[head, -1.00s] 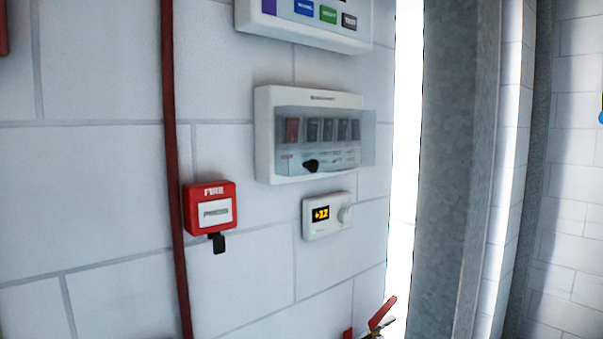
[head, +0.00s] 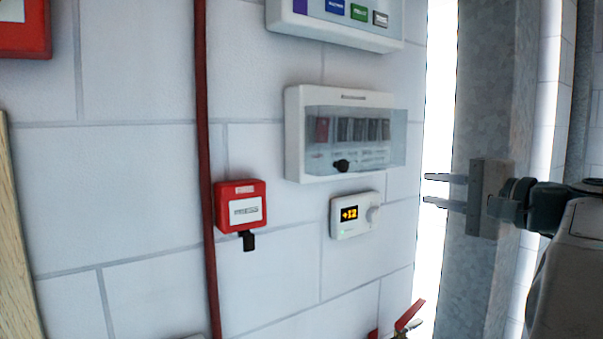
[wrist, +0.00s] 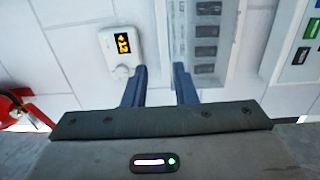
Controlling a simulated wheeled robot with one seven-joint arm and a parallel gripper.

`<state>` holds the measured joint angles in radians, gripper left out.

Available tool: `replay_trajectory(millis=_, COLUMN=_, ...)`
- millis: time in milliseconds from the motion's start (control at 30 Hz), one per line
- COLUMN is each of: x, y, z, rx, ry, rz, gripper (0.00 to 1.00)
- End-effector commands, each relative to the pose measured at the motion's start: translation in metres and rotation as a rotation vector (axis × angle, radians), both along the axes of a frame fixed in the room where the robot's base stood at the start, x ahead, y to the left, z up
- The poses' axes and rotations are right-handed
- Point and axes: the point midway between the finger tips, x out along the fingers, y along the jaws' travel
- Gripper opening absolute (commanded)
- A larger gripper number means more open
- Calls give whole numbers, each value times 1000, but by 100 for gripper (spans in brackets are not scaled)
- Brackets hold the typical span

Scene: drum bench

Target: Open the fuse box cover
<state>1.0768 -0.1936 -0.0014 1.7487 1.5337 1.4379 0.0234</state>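The fuse box (head: 294,135) is a white wall box with a clear, smoky cover (head: 396,138) over a row of switches and a black knob. The cover looks closed. In the wrist view the gripper (wrist: 158,72) is open, with nothing between the fingertips.
A thermostat (head: 355,215) is below the fuse box. A red fire call point (head: 241,207) and a red pipe (head: 203,150) are to the left. A panel with coloured labels (head: 335,22) is above. A grey metal post (head: 480,80) stands at the right. A red-handled extinguisher (head: 410,316) is low.

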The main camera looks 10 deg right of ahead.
Motion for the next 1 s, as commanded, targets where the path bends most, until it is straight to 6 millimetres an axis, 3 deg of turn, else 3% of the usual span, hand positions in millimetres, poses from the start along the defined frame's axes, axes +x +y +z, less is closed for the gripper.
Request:
replay_trajectory(millis=133, x=0, y=-7, z=12, rx=9, ry=-35, rz=-12, gripper=25)
replay_trajectory(millis=233, x=10, y=-3, z=13, rx=11, ry=-35, rz=-9, gripper=25)
replay_trajectory(millis=700, x=97, y=29, z=13, rx=11, ry=-32, rz=-10, gripper=25)
replay_trajectory(millis=1000, x=124, y=39, z=11, rx=10, ry=-34, rz=-11, gripper=25)
